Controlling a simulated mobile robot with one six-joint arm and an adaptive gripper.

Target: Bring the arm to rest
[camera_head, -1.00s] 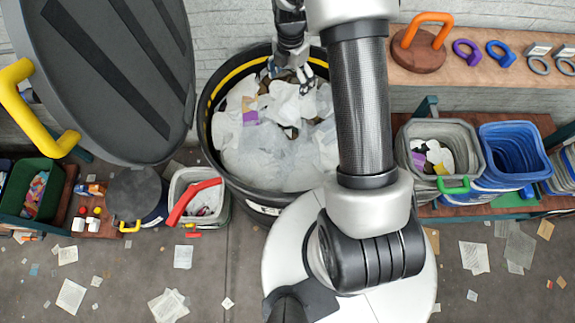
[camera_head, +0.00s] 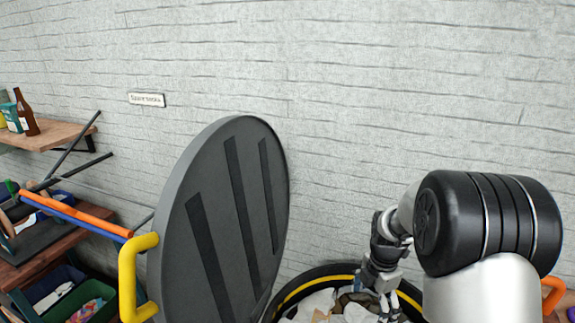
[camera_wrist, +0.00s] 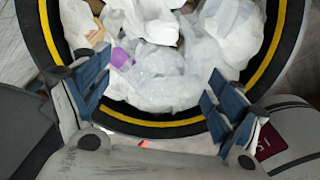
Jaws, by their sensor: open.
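My gripper (camera_head: 378,296) hangs at the lower right of the head view, over the rim of a round black bin with a yellow stripe (camera_head: 315,277). In the wrist view my gripper (camera_wrist: 154,100) is open, with its two blue-padded fingers wide apart and nothing between them. Below the fingers is the bin's striped rim (camera_wrist: 155,124). The bin holds crumpled white and clear waste (camera_wrist: 160,75) with a small purple piece. My arm bends at a black joint at the right of the head view. I cannot tell how far the fingertips are above the waste.
A large round grey lid (camera_head: 225,215) with a yellow handle (camera_head: 130,280) stands raised left of the bin. A wooden shelf (camera_head: 60,135) with a brown bottle (camera_head: 25,112) is on the brick wall at left. Below are a lower shelf and a green crate (camera_head: 48,283).

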